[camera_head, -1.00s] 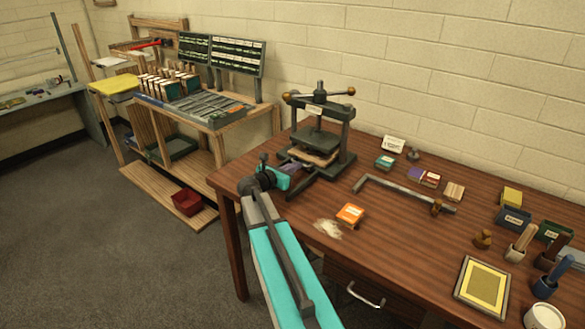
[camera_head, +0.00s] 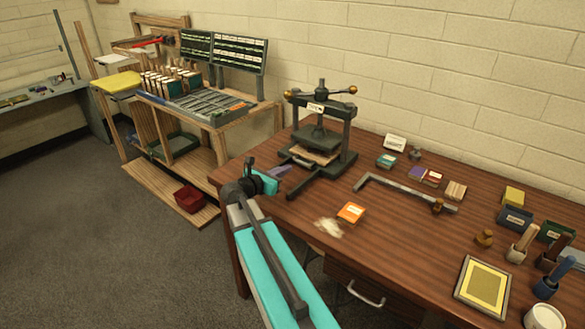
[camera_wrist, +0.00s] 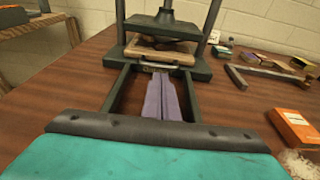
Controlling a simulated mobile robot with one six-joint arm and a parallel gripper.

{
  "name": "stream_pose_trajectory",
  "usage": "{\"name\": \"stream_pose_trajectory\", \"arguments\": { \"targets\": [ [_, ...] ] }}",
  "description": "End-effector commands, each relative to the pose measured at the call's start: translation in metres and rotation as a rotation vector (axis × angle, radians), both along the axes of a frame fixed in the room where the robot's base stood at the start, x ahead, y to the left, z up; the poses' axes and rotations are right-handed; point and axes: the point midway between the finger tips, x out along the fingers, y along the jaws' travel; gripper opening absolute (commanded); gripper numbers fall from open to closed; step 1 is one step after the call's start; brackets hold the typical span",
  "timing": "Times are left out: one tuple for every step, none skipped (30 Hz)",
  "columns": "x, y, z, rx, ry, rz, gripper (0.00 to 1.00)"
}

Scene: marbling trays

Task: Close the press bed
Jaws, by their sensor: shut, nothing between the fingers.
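The press (camera_head: 346,150) stands at the table's back left, with a dark frame, raised platen and top screw bar. It also shows in the wrist view (camera_wrist: 115,100). Its wooden bed (camera_wrist: 175,53) lies between the frame posts, under the platen, with its front part sticking out; it shows in the head view too (camera_head: 318,157). A light metal handle (camera_wrist: 163,66) runs along the bed's front edge. My gripper (camera_head: 286,167) is in front of the press. Its purple-grey fingers (camera_wrist: 161,80) are shut and empty, pointing at the handle, seemingly a little short of it, between the two base rails.
An orange box (camera_head: 351,212) and a pale powder patch (camera_head: 329,227) lie right of my arm. An angled metal bar (camera_head: 405,191) lies farther right. A wooden rack (camera_head: 213,119) stands left of the table. The table left of the press is clear.

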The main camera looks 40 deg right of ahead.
Motion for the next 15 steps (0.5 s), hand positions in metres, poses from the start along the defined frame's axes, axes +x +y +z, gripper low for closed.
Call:
{"name": "stream_pose_trajectory", "arguments": {
  "targets": [
    [-0.003,0.01,0.0,0.0,-0.001,0.003,0.0],
    [-0.005,0.015,0.001,0.0,-0.001,0.003,0.0],
    [-0.007,0.02,0.002,0.0,0.0,0.002,0.0],
    [-0.008,0.025,0.003,0.0,-0.001,0.003,0.0],
    [-0.008,0.03,0.005,0.0,-0.001,0.003,0.0],
    [-0.01,0.035,0.006,0.0,0.0,0.002,0.0],
    [-0.011,0.039,0.007,0.0,-0.001,0.002,0.0],
    [-0.012,0.043,0.008,0.0,-0.001,0.002,0.0],
    [-0.013,0.048,0.009,0.001,-0.001,0.002,0.0],
    [-0.014,0.051,0.01,0.001,-0.001,0.001,0.0],
    [-0.015,0.054,0.01,0.001,-0.001,0.001,0.0],
    [-0.016,0.057,0.011,0.001,-0.001,0.001,0.0],
    [-0.016,0.059,0.012,0.001,0.0,0.0,0.0],
    [-0.016,0.06,0.012,0.001,0.0,0.0,0.0],
    [-0.017,0.062,0.012,0.002,0.0,0.0,0.0]
  ]
}}
